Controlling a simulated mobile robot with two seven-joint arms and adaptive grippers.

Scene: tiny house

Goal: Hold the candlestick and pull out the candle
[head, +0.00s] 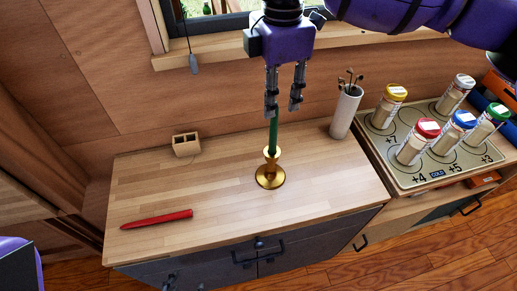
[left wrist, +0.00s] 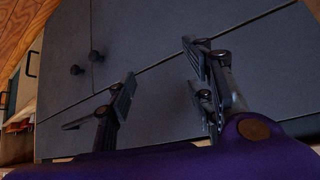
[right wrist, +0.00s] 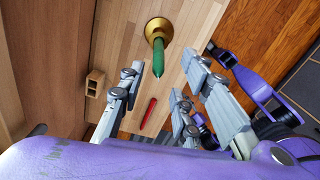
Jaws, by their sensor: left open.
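A brass candlestick (head: 270,177) stands upright on the wooden cabinet top, holding a green candle (head: 273,137). In the right wrist view the candlestick (right wrist: 158,30) is beyond the fingers and the candle (right wrist: 138,61) points toward the camera. My right gripper (head: 283,112) is open above the candle, pointing down; the candle's top is close to its left finger, and I cannot tell whether they touch. My left gripper (left wrist: 160,65) is open and empty, low in front of the dark cabinet doors.
A red candle (head: 157,219) lies at the cabinet top's front left. A small wooden block (head: 186,144) is at the back left, and a white cylinder with thin rods (head: 345,112) at the back right. A tray of capped jars (head: 420,180) stands right. The wall is behind.

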